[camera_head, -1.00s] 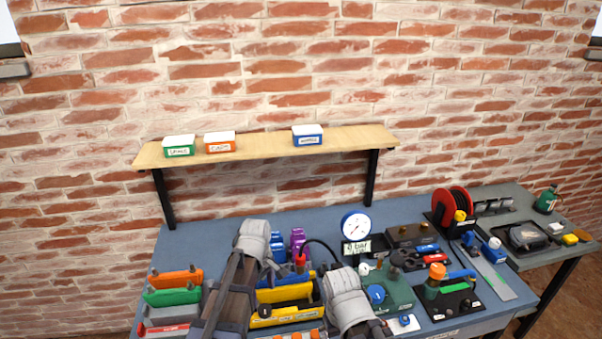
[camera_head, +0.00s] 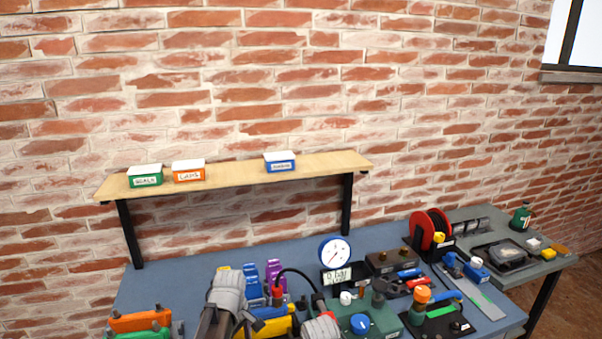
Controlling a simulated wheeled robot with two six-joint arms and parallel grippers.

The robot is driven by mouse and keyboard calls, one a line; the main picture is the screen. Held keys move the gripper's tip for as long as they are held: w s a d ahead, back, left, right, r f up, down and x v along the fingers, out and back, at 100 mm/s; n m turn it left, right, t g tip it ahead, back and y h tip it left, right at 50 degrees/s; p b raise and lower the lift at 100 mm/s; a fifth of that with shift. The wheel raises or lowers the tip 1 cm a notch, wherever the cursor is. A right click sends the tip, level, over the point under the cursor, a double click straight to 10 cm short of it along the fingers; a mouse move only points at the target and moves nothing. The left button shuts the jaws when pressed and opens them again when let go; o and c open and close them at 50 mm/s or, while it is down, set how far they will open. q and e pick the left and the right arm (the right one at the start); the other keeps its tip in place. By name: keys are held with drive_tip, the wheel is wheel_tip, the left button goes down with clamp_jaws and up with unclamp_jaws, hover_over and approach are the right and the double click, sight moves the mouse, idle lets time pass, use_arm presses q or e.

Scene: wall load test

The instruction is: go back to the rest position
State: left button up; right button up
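My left arm (camera_head: 225,298) shows at the bottom left of centre in the head view, a grey rounded joint with dark links running down out of the picture. My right arm (camera_head: 322,329) shows only as a grey rounded piece at the bottom edge, right of the left one. No fingers of either gripper are visible, so neither their opening nor anything in them shows. Both arm parts appear in front of the blue-grey workbench (camera_head: 190,270) and hide some of the items on it.
A wooden shelf (camera_head: 235,174) on the brick wall carries green (camera_head: 145,177), orange (camera_head: 188,171) and blue (camera_head: 280,163) boxes. The bench holds a dial gauge (camera_head: 334,251), a green block (camera_head: 375,320), a red reel (camera_head: 430,231) and orange and green holders (camera_head: 140,320). A side table (camera_head: 545,265) stands right.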

use_arm(q)
wheel_tip(320, 180, up, 8)
drive_tip(key=p, duration=0.8)
drive_tip(key=shift+r, duration=0.1)
wheel_tip(320, 180, down, 8)
drive_tip(key=b, duration=0.8)
drive_tip(key=shift+f, duration=0.25)
drive_tip(key=shift+r+m, duration=0.15)
drive_tip(key=shift+m, duration=1.05)
drive_tip(key=m, duration=0.5)
drive_tip(key=shift+m, duration=0.4)
drive_tip(key=m, duration=0.8)
drive_tip(key=shift+m, duration=0.3)
drive_tip(key=shift+s, duration=0.15)
